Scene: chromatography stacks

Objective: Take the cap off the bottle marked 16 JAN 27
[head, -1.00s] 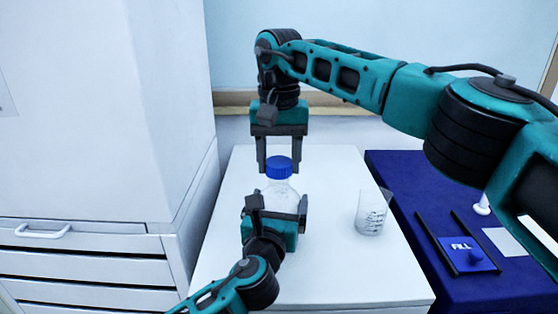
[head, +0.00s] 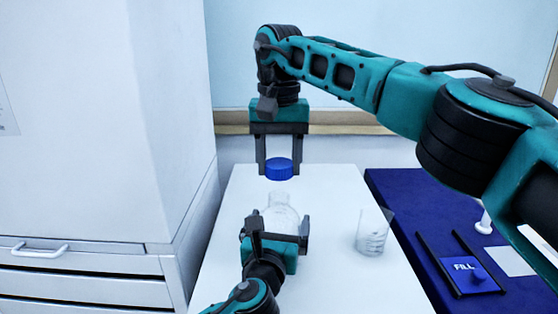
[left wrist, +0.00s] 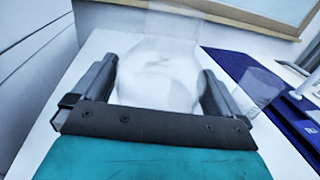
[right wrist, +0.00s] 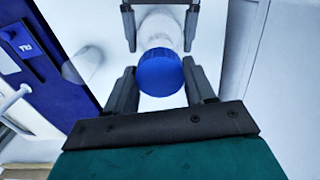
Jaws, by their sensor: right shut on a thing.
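A clear glass bottle (head: 281,216) stands upright on the white table, its neck bare at the top. No date on it can be read. The blue cap (head: 279,169) is off the bottle, between the fingertips of my right gripper (head: 279,170), which is shut on it above the neck. The cap also shows in the right wrist view (right wrist: 160,73). My left gripper (head: 279,228) has its fingers on either side of the bottle body, with small gaps, and looks open. The bottle fills the space between these fingers in the left wrist view (left wrist: 158,75).
A clear graduated beaker (head: 372,233) stands on the white table (head: 340,285) to the right of the bottle. A blue surface (head: 400,195) farther right holds a frame marked FILL (head: 466,275). A white drawer cabinet (head: 90,265) borders the left side.

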